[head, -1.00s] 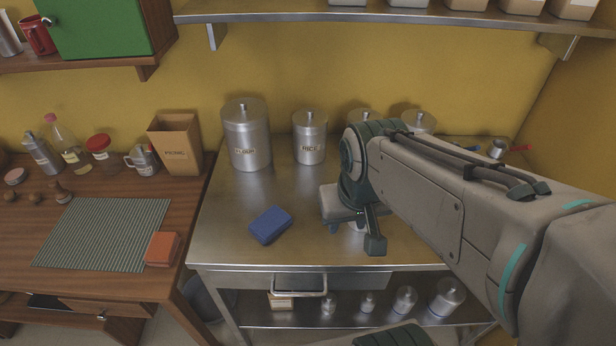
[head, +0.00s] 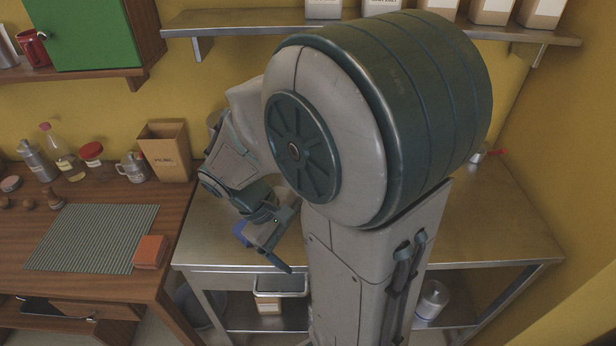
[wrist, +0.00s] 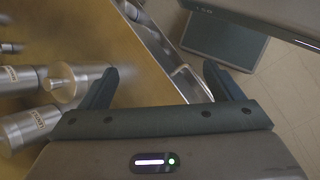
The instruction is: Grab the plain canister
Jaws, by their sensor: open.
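In the wrist view, several steel canisters lie along the left side of the picture. One canister (wrist: 85,80) with a knobbed lid shows no label that I can see and is partly behind my left finger. Two beside it, one at the edge (wrist: 15,78) and one below (wrist: 28,128), carry labels. My gripper (wrist: 160,70) is open with nothing between its fingers. In the head view my gripper (head: 265,248) is low over the steel table, by the blue sponge (head: 240,234). My arm hides nearly all the tabletop canisters there.
The steel table (head: 480,225) has bare top at right. A shelf (head: 230,20) runs above.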

